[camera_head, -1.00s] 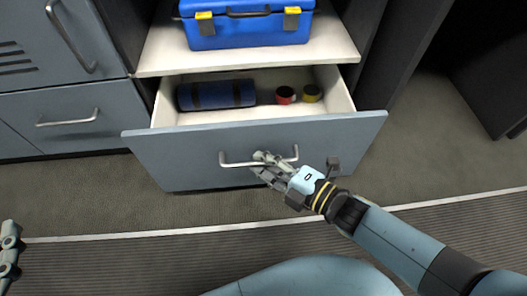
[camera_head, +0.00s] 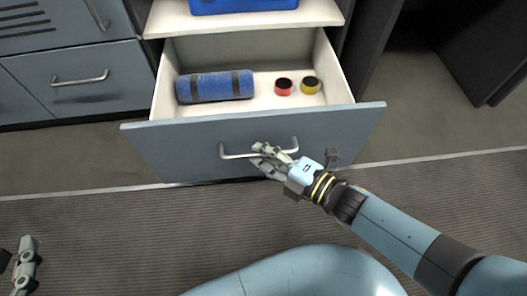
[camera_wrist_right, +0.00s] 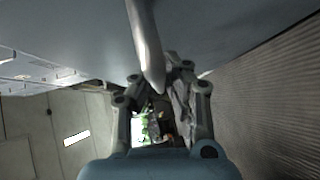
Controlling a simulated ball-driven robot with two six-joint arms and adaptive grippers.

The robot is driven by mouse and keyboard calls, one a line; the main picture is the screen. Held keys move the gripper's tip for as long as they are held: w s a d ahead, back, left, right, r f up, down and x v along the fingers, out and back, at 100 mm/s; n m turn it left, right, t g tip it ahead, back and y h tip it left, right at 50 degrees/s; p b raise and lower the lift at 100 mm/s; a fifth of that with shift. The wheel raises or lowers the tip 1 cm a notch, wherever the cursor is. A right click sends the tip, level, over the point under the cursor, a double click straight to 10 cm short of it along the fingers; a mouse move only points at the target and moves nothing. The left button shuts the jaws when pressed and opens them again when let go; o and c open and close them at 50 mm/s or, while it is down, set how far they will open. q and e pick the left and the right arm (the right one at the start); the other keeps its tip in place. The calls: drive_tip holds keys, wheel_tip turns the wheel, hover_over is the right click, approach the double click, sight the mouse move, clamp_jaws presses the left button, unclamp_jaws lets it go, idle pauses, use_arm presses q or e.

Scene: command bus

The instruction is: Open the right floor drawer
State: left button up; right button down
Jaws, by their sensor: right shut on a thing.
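The right floor drawer (camera_head: 190,140) is pulled out, with its grey-blue front facing me and its pale inside showing. Its metal bar handle (camera_head: 236,156) runs across the middle of the front. My right gripper (camera_head: 262,152) is shut on the handle near its middle. In the right wrist view the handle (camera_wrist_right: 147,50) runs down between the fingers of the gripper (camera_wrist_right: 160,95). In the drawer lie a blue roll with dark straps (camera_head: 214,87), a red roll (camera_head: 284,87) and a yellow roll (camera_head: 310,85). My left gripper (camera_head: 26,258) is at the lower left, away from the drawer; its jaw state is unclear.
A blue case (camera_head: 245,5) sits on the pale shelf (camera_head: 180,25) above the drawer. A closed drawer with a handle (camera_head: 80,80) is to the left. Dark panels stand at right. Ribbed floor (camera_head: 120,220) lies open in front.

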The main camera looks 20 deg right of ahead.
drive_tip(key=shift+w+r, duration=0.15)
drive_tip(key=shift+r, duration=0.05)
drive_tip(key=c, duration=1.4)
unclamp_jaws()
drive_tip(key=shift+f, duration=0.1)
drive_tip(key=v, duration=1.2)
